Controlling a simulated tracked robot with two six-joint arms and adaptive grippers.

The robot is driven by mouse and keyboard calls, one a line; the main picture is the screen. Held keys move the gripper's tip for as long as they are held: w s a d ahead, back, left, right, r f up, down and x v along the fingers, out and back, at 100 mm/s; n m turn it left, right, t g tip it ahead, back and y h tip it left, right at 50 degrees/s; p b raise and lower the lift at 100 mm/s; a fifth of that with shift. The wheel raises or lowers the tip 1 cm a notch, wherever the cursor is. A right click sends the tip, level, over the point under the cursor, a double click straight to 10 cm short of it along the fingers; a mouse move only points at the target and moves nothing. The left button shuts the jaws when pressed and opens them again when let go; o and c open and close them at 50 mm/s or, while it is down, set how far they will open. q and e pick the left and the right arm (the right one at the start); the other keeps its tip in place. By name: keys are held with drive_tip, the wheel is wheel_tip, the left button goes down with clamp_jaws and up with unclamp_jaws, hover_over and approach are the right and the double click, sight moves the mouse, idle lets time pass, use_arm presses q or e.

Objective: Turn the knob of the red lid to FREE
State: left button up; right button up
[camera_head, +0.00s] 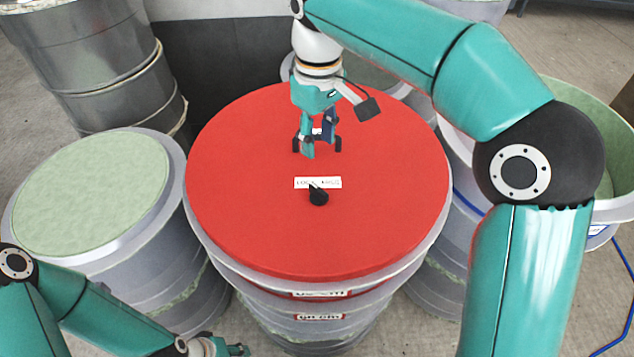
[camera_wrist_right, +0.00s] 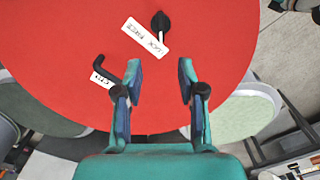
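The red lid (camera_head: 240,190) covers a large grey drum. Its black knob (camera_head: 318,197) has a pointer turned toward the left part of the white LOCK/FREE label (camera_head: 332,182), apparently the LOCK end. The knob (camera_wrist_right: 161,20) and label (camera_wrist_right: 146,37) also show in the right wrist view. My right gripper (camera_head: 318,148) is over the lid, behind the knob and apart from it. In the wrist view its two fingers (camera_wrist_right: 160,75) are spread with nothing gripped. A black bent handle (camera_wrist_right: 106,72) lies beside one finger. My left gripper (camera_head: 230,348) is at the bottom edge, its fingers unclear.
A drum with a pale green top (camera_head: 95,190) stands left of the lid. Metal drums (camera_head: 110,80) stand behind it. An open green-lined container (camera_head: 590,120) is at the right. A blue cable (camera_head: 625,265) lies on the floor.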

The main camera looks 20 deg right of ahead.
sight(317, 188)
wheel_tip(317, 188, down, 13)
drive_tip(key=shift+a+b, duration=0.1)
drive_tip(key=shift+b, duration=0.5)
